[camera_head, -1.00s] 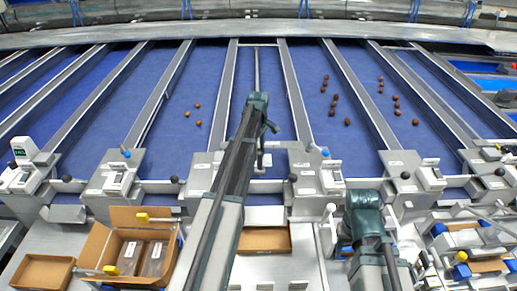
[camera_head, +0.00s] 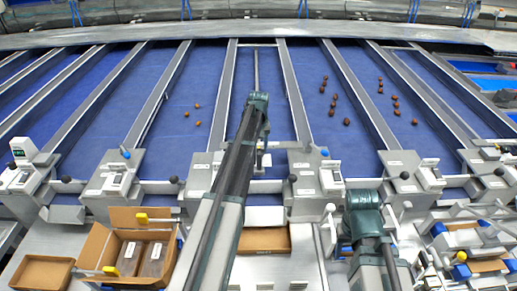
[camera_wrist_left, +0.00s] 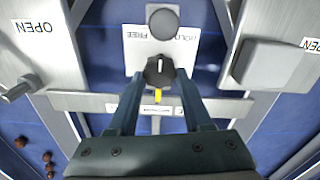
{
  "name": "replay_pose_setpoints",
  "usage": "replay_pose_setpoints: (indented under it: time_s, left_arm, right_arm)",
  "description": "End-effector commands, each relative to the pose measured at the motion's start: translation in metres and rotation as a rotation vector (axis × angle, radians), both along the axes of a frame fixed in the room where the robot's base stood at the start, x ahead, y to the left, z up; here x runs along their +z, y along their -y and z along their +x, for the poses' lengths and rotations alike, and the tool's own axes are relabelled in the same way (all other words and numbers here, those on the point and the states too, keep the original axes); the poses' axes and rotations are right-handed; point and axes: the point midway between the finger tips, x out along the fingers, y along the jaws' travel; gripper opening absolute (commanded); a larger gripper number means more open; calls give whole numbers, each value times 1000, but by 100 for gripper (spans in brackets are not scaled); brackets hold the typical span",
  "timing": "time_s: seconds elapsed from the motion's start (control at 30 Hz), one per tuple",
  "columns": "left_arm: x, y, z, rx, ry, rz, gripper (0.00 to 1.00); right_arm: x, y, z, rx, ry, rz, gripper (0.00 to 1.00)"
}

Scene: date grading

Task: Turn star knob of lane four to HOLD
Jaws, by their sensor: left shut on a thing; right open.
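A dark star knob (camera_wrist_left: 158,71) with a white pointer mark shows in the left wrist view. It sits at the edge of a white plate (camera_wrist_left: 137,48) printed HOLD and FREE, upside down here. The white mark points up the picture, toward the plate. My left gripper (camera_wrist_left: 160,82) is shut on the knob, one finger on each side. In the head view the left arm (camera_head: 235,160) reaches over the middle lanes and hides this knob. My right arm (camera_head: 362,222) stands folded at the lower right; its gripper is largely hidden behind it, and its fingertips cannot be made out.
A grey round knob (camera_wrist_left: 163,22) and a grey block (camera_wrist_left: 262,68) stand close to the left gripper. An open carton (camera_head: 97,245) and a shallow tray (camera_head: 43,272) lie at the lower left. Dates (camera_head: 346,121) lie on blue lanes separated by metal rails (camera_head: 297,90).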

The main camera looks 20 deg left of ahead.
Motion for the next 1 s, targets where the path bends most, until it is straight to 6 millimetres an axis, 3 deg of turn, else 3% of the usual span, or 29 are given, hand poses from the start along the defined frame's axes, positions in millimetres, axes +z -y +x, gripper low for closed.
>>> replay_pose_setpoints:
  time_s: [0.6, 1.0]
  left_arm:
    - [0, 3, 1, -550, 0, 0, 0]
    - [0, 4, 1, -749, 0, 0, 0]
  right_arm:
    - [0, 0, 0, 0, 0, 0, 50]
    - [0, 0, 0, 0, 0, 0, 50]
